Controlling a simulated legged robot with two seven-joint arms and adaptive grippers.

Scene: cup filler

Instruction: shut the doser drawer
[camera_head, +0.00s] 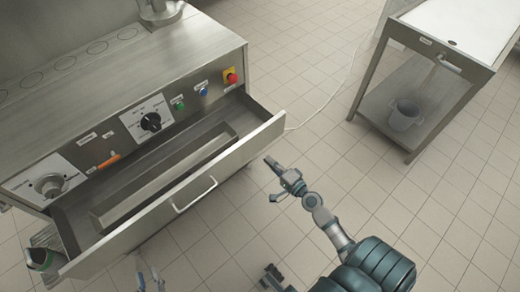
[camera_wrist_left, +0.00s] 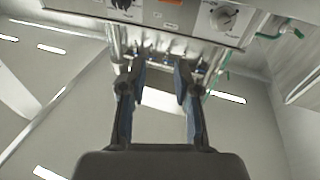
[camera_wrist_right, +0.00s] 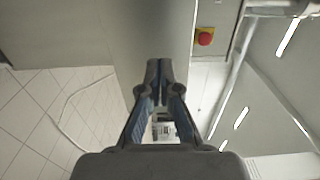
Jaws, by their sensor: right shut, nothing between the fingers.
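The doser drawer (camera_head: 232,158) stands pulled out from the steel machine in the head view, with its inside showing. Its pale front panel has a bar handle (camera_head: 195,196). My right gripper (camera_head: 270,163) is shut and empty, in front of the panel's right part. In the right wrist view, its closed fingertips (camera_wrist_right: 160,65) lie over a grey panel that looks like the drawer front; I cannot tell if they touch. My left gripper (camera_head: 148,281) is low in the head view, in front of the drawer. Its fingers (camera_wrist_left: 159,72) are apart and empty in the left wrist view.
The machine's control panel (camera_head: 125,125) has dials, coloured buttons and a red stop button (camera_head: 230,76) above the drawer. A steel table (camera_head: 443,53) with a bucket (camera_head: 404,115) on its lower shelf stands at the right.

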